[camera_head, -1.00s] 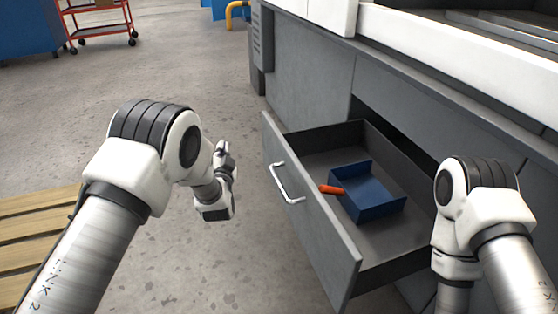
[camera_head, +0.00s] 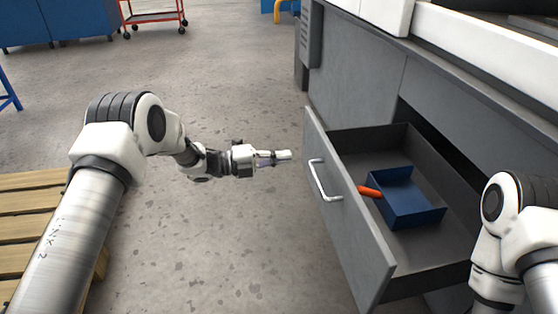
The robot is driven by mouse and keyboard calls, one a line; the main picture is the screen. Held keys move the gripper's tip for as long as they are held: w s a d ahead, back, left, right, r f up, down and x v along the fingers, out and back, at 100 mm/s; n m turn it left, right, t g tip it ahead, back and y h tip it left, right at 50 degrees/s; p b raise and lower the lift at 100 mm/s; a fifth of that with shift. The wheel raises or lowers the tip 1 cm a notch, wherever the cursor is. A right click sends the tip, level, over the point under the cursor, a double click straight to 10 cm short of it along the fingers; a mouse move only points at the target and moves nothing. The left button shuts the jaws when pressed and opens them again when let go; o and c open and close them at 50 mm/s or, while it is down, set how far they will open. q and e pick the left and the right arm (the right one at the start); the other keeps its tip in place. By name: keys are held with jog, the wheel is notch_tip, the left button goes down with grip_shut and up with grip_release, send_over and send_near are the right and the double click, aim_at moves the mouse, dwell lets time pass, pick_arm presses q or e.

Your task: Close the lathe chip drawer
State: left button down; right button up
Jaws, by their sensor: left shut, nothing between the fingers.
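The lathe chip drawer (camera_head: 352,225) is grey and stands pulled out from the grey lathe base (camera_head: 362,85). A silver bar handle (camera_head: 322,182) is on its front panel. Inside it lie a blue open box (camera_head: 412,213) and a thing with an orange-red handle (camera_head: 369,191). My left gripper (camera_head: 284,155) is shut and empty. It points right toward the drawer front, with a gap of floor showing between its tips and the panel. My right arm is at the lower right, by the drawer's near side; its gripper is out of view.
A wooden pallet (camera_head: 28,203) lies on the floor at the left. A red cart (camera_head: 152,16) and blue cabinets (camera_head: 78,18) stand at the back left. The concrete floor between the pallet and the drawer is clear.

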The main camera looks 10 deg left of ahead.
aim_at(328, 152)
pick_arm(q)
jog(key=b+x, duration=0.4)
jog(key=x, duration=0.5)
jog(key=shift+w+d, duration=0.2)
jog(key=shift+d, duration=0.15)
pick_arm(e)
notch_tip(328, 152, down, 5)
jog(key=shift+w+r, duration=0.1)
jog(key=shift+r, duration=0.05)
jog(key=shift+d, duration=0.1)
